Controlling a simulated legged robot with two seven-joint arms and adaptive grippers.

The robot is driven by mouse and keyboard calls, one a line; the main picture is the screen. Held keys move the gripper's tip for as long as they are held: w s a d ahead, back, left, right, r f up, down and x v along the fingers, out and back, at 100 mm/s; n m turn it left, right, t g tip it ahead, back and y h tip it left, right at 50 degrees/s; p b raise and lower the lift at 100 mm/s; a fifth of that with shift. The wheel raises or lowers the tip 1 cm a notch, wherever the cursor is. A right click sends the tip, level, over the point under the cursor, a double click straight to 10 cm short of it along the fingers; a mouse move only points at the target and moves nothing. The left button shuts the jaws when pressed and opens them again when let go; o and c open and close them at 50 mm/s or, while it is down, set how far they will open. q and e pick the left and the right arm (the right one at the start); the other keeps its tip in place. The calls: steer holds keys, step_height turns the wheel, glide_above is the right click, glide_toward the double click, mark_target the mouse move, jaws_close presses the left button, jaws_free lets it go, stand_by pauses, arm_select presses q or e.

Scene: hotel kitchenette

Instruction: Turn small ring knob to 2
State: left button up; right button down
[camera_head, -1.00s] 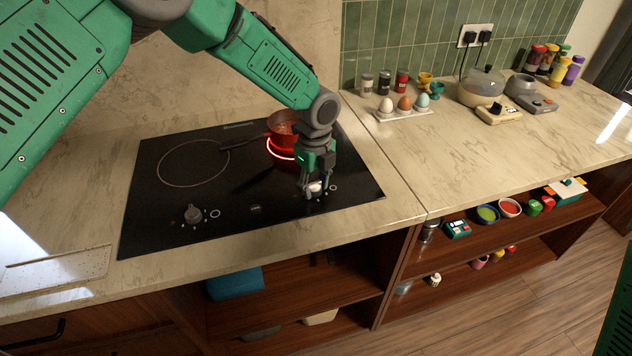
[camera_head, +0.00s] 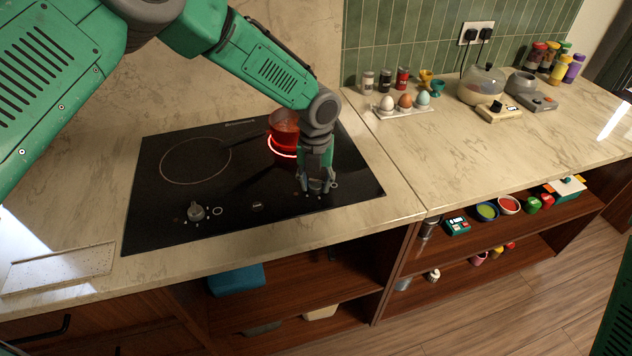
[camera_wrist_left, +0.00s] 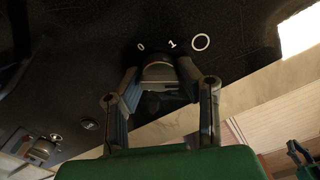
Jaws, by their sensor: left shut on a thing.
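The small ring knob (camera_wrist_left: 158,71) is a dark, rounded knob at the front right of the black hob (camera_head: 250,205). In the left wrist view it sits between the fingers of my left gripper (camera_wrist_left: 158,84), with the marks 0 and 1 and a white ring printed beyond it. No 2 can be read there. My left gripper (camera_head: 318,184) points down and is shut on this knob in the head view, hiding most of it. The knob's exact setting cannot be read.
A second knob (camera_head: 196,212) stands at the hob's front left. A red pot (camera_head: 284,130) sits on the glowing rear right ring, close behind my left gripper. An egg tray (camera_head: 405,111) and an egg cooker (camera_head: 482,85) stand on the counter to the right.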

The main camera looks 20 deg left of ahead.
arm_select(q)
steer(key=shift+m, duration=0.6)
steer(key=shift+w, duration=0.1)
steer(key=o, duration=1.1)
steer(key=shift+o, duration=0.2)
steer(key=shift+w+f, duration=0.15)
step_height(320, 180, up, 12)
steer(key=shift+w+f, duration=0.1)
